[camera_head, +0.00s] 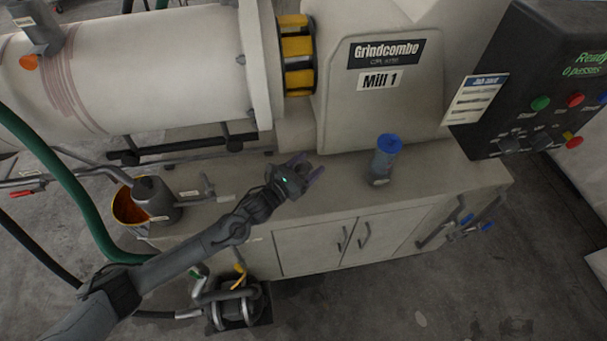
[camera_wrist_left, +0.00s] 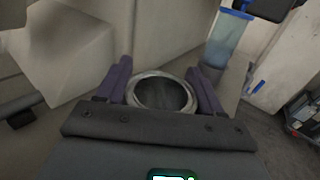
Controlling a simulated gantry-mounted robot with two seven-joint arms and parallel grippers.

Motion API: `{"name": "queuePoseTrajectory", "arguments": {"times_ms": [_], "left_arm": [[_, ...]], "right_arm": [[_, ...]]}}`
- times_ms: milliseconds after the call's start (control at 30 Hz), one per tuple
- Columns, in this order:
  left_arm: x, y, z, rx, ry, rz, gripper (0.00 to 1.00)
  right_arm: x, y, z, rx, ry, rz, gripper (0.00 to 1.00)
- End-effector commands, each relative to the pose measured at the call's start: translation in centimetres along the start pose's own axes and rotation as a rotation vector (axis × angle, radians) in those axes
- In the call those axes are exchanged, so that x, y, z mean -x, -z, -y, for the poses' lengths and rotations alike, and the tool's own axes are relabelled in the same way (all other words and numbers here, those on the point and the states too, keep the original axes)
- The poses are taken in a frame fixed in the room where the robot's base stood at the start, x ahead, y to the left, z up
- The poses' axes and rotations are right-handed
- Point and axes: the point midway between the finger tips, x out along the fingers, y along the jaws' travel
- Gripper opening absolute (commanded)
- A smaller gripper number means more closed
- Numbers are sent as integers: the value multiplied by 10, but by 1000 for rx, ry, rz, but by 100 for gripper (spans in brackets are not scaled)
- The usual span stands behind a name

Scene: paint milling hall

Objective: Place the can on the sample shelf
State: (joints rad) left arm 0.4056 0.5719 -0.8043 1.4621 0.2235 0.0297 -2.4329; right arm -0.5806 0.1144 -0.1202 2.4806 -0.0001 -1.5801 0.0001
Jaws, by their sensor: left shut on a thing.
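My left gripper (camera_head: 305,168) is over the beige cabinet top in front of the mill. In the left wrist view its two purple-grey fingers (camera_wrist_left: 160,85) are shut on a round metal can (camera_wrist_left: 162,93), one finger on each side. The can's open rim faces the camera and its inside looks dark grey. In the head view the gripper mostly hides the can. I cannot make out a sample shelf in either view. My right gripper is not in view.
A blue-topped clear container (camera_head: 383,160) stands on the cabinet top (camera_head: 340,190), right of my left gripper; it also shows in the left wrist view (camera_wrist_left: 230,35). The mill housing (camera_head: 380,110) rises behind. An orange-lined bucket (camera_head: 128,207) and green hose (camera_head: 75,190) are at left.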

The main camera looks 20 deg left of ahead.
Motion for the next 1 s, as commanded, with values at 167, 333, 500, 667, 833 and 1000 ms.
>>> {"name": "queuePoseTrajectory", "arguments": {"times_ms": [167, 333, 500, 667, 833, 1000], "left_arm": [[2, 8, -13, 0, -1, 1, 31], [2, 15, -14, 1, 0, 1, 31], [2, 36, -14, 3, 0, 0, 31], [2, 48, -14, 1, 0, 2, 31], [2, 48, -14, 0, 0, 2, 31], [2, 51, -14, 0, 0, 1, 31]], "right_arm": [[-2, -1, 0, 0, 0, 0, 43], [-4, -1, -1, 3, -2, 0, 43], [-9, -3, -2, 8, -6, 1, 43], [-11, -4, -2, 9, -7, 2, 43], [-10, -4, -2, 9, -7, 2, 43], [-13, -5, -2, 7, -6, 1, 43]]}}
